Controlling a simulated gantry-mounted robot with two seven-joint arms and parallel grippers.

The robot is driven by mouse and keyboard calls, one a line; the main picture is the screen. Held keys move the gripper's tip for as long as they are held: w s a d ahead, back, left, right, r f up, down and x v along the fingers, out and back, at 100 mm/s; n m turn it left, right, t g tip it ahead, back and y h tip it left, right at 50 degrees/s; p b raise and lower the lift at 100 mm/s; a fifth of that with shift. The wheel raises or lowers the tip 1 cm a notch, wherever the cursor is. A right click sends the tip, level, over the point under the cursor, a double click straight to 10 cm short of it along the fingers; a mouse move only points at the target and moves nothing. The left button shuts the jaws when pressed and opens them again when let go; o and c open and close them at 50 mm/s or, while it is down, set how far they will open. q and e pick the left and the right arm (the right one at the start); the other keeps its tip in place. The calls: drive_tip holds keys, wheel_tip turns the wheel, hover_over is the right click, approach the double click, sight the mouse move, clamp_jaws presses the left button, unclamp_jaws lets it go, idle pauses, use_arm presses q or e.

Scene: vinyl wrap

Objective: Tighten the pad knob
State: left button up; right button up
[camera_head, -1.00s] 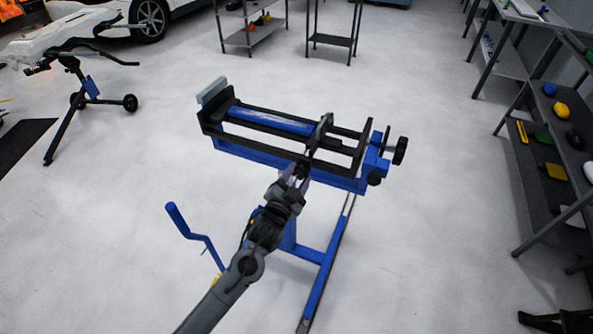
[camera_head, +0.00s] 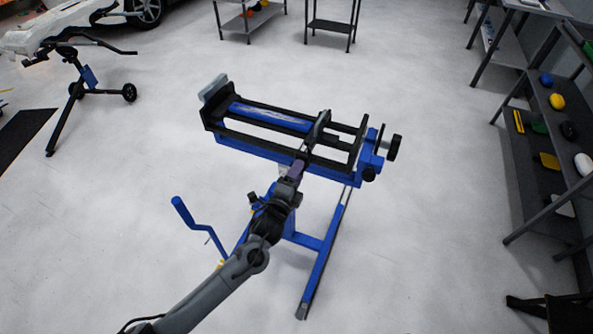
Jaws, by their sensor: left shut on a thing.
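A blue and black clamp stand (camera_head: 258,151) stands in the middle of the head view, with a blue roll (camera_head: 270,118) lying along its top. My right gripper is not in view.
A blue crank handle (camera_head: 182,213) sticks out at the left of the stand, near my left arm. A shelf (camera_head: 545,120) with coloured items stands at the right. A wheeled stand (camera_head: 75,85) is at the left.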

use_arm(q)
drive_tip(key=shift+w+a+f+m+p, duration=0.15)
drive_tip(key=shift+m+p, duration=1.25)
drive_tip(key=shift+m, duration=3)
drive_tip(key=shift+s+a+f+m+p, duration=0.1)
drive_tip(key=shift+m+p, duration=1.25)
drive_tip(key=shift+m, duration=3.05)
drive_tip(key=o, duration=1)
drive_tip(key=shift+w, duration=0.1)
